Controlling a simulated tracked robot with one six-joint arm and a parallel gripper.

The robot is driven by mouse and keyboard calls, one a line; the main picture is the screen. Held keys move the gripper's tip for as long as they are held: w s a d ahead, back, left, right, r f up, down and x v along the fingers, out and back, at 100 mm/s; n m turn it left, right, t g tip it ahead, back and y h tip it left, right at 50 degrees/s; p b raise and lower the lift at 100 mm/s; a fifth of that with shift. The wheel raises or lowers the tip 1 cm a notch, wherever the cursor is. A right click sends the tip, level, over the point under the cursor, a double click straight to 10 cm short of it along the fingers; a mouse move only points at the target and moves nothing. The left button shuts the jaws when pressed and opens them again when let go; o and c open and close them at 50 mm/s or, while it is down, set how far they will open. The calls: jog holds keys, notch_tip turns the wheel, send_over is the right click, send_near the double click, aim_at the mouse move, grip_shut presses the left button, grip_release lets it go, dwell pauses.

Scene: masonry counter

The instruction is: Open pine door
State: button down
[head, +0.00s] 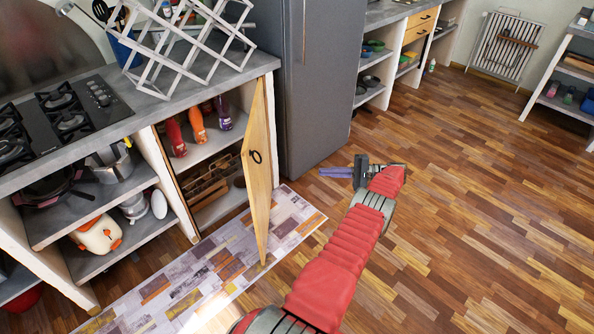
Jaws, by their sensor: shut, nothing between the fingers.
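The pine door (258,170) is a light wooden panel on the cabinet under the counter. It stands swung out from the cabinet, so the shelves behind it show. A dark ring handle (256,156) is on its face. My gripper (322,172) is at the end of my red arm, to the right of the door and apart from it. Its bluish fingers point left, toward the door. They are shut and empty.
Bottles (197,123) stand on the cabinet's upper shelf, with a wooden rack (205,187) below. A grey fridge (318,80) stands behind my gripper. A patterned mat (215,265) lies under the door. The wooden floor (470,200) to the right is clear.

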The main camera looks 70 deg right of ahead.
jog(key=w+a+f+m+g, duration=0.3)
jog(key=w+a+f+g, duration=0.2)
jog(key=f+g, duration=0.15)
jog(key=w+a+r+n+g+h, duration=0.1)
jog(key=w+a+r+n+g, duration=0.3)
jog(key=w+a+r, duration=0.5)
jog(key=w+a+r+n+g, duration=0.4)
jog(key=w+a+r+g, duration=0.15)
jog(key=a+r, duration=0.6)
jog(key=s+a+r+n+t+h, duration=0.1)
jog(key=a+r+n, duration=0.3)
jog(key=a, duration=0.9)
jog(key=s+a+r+n+t+h, duration=0.1)
jog(key=a+r+n+t+h, duration=0.1)
jog(key=a+r+n, duration=0.3)
jog(key=s+a+r+n+t+h, duration=0.1)
jog(key=a+r+n, duration=0.4)
jog(key=a+r, duration=0.6)
jog(key=a, duration=1.2)
jog(key=shift+s+t+h, duration=0.3)
jog(key=shift+s, duration=0.1)
jog(key=shift+a, duration=0.1)
